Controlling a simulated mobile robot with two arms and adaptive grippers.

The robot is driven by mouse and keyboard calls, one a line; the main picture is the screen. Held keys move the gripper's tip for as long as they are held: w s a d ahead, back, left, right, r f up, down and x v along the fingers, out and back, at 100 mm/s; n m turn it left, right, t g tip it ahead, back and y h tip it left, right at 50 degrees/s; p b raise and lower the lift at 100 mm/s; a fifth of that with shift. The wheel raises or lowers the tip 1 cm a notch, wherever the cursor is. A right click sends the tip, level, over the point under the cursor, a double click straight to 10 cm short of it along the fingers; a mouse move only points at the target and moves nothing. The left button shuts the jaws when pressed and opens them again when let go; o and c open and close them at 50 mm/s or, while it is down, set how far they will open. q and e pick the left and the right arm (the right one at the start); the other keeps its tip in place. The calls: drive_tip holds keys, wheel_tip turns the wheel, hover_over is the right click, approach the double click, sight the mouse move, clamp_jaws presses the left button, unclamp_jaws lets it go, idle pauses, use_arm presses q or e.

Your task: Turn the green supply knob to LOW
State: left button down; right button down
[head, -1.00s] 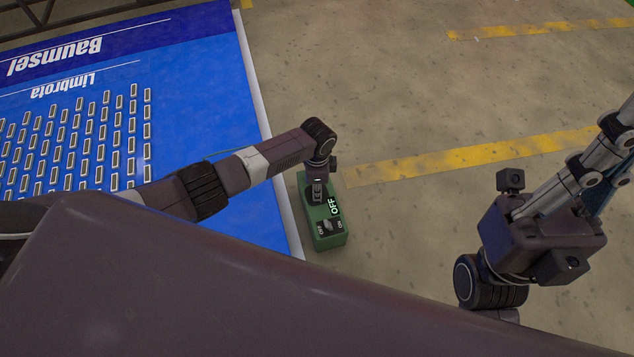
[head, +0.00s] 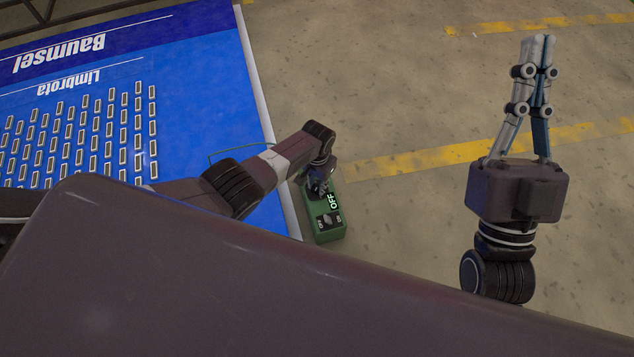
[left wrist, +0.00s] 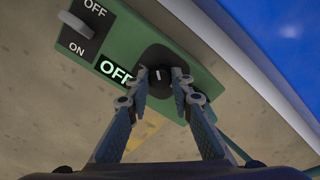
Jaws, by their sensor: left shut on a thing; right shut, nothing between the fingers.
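The green supply box (head: 329,237) lies on the floor beside the blue panel's edge. Its black knob (left wrist: 159,84) has a white mark, and my left gripper (left wrist: 161,73) is shut on it, one finger on each side. A lit display beside the knob reads OFF in the head view (head: 334,202); a finger partly covers it in the left wrist view. In the head view my left gripper (head: 318,188) hides most of the knob. My right gripper (head: 538,42) is shut and empty, raised at the right, away from the box.
A toggle switch (left wrist: 73,25) marked OFF and ON sits at the box's other end. The large blue panel (head: 200,95) with rows of small slots lies left of the box. Concrete floor with yellow stripes (head: 450,155) is free to the right.

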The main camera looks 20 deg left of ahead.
use_arm(q)
drive_tip(key=n, duration=0.2)
drive_tip(key=shift+s+n, duration=0.1)
drive_tip(key=shift+n, duration=0.3)
drive_tip(key=shift+n+p, duration=0.35)
drive_tip(key=shift+n, duration=0.55)
drive_tip(key=n, duration=0.3)
drive_tip(key=shift+n, duration=1.2)
use_arm(e)
drive_tip(key=w+f+g+h, duration=0.1)
drive_tip(key=w+f+g, duration=0.2)
drive_tip(key=f, duration=0.3)
drive_tip(key=shift+w+a+g, duration=0.15)
drive_tip(key=shift+w+g, duration=0.25)
drive_tip(key=shift+w, duration=0.1)
use_arm(q)
drive_tip(key=c, duration=1.7)
unclamp_jaws()
use_arm(e)
drive_tip(key=shift+f, duration=0.15)
